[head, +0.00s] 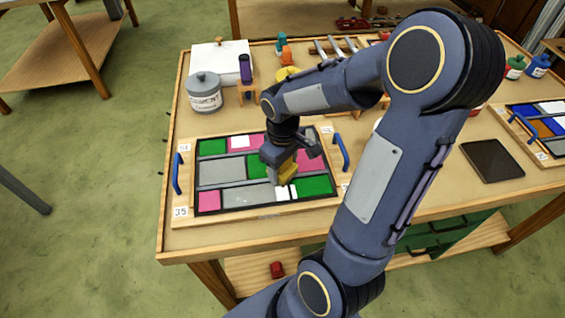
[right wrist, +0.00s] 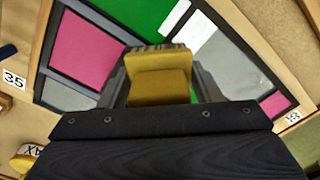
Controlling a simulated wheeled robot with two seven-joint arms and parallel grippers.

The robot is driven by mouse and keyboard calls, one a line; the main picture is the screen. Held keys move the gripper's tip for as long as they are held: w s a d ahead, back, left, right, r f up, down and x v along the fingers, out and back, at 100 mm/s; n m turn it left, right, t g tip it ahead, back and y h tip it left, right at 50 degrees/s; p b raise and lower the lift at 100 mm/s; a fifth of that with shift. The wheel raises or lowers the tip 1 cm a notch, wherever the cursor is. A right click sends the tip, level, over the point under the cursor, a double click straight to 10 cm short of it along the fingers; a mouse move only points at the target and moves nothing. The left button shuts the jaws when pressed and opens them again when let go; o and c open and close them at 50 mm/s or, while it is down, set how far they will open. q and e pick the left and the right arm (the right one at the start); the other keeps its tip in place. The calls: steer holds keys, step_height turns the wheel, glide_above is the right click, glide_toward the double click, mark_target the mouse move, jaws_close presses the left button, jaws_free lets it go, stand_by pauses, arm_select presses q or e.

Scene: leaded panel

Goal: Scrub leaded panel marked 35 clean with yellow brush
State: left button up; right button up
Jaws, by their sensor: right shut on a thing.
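The leaded panel (head: 221,172) marked 35 (head: 180,211) lies flat in a wooden frame with two blue handles. Its panes are grey, green, pink and white, between dark lines. Pale marks show on the lower grey pane (head: 240,196). My right gripper (head: 282,166) is over the panel's right half and is shut on the yellow brush (head: 289,171). In the right wrist view, the brush (right wrist: 159,82) sits between both fingers, above the panel (right wrist: 88,42). I cannot tell whether the brush touches the glass. My left gripper is not in view.
A grey cement pot (head: 204,92) and a purple-topped bottle (head: 245,68) stand behind the panel. A dark tablet (head: 492,160) lies to the right, near another colored panel (head: 548,125). My right arm hides part of the table's middle.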

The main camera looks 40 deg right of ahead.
mark_target(286, 178)
steer(key=shift+s, duration=0.1)
steer(key=shift+s+a, duration=0.4)
steer(key=shift+s, duration=0.25)
steer(key=shift+s+a, duration=0.4)
steer(key=shift+s, duration=0.25)
steer(key=shift+s+a, duration=0.4)
steer(key=shift+s, duration=0.2)
steer(key=shift+s+a, duration=0.4)
steer(key=shift+s, duration=0.2)
step_height(286, 178, up, 6)
steer(key=p, duration=0.5)
